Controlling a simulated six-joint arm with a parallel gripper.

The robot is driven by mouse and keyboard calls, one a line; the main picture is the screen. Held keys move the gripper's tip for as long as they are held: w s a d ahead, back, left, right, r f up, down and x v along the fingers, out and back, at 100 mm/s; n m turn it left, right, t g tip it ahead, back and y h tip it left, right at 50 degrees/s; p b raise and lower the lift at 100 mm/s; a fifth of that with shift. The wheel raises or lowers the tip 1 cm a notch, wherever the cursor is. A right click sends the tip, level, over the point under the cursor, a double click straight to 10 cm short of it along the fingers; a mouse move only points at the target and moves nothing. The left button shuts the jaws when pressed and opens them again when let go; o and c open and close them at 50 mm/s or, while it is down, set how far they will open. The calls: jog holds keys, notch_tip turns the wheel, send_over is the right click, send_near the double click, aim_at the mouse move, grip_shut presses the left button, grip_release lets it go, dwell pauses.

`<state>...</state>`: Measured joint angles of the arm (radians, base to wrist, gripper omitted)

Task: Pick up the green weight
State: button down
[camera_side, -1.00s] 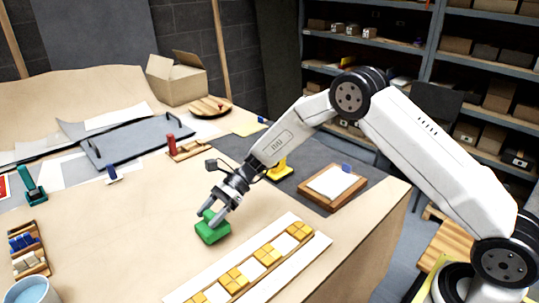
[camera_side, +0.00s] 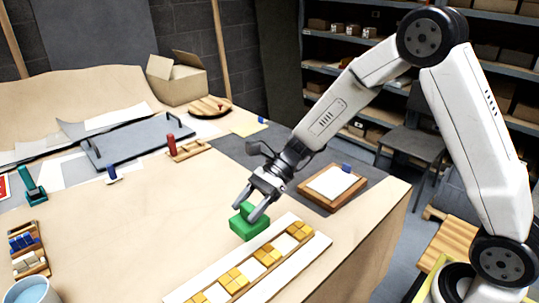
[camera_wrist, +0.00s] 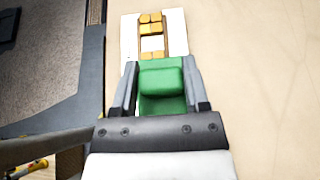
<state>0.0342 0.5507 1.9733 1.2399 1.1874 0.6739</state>
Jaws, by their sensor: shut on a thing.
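The green weight (camera_side: 246,228) is a block with a smaller raised grip on top, at the centre of the side view. My gripper (camera_side: 254,208) reaches down from the upper right and is shut on the weight's raised part. In the wrist view the green weight (camera_wrist: 163,85) sits between the two grey fingers of my gripper (camera_wrist: 160,90). The weight looks roughly level. I cannot tell whether its underside touches the table.
A white panel with yellow tiles (camera_side: 262,262) lies just in front and to the right of the weight. A wooden framed board (camera_side: 333,187) lies behind right. A grey tray (camera_side: 135,141) lies farther back left. The tan table (camera_side: 130,235) left of the weight is clear.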

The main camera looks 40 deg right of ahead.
jog(key=shift+s+d+r, duration=0.15)
jog(key=shift+s+r, duration=0.2)
jog(key=shift+s, duration=0.25)
dwell(0.3)
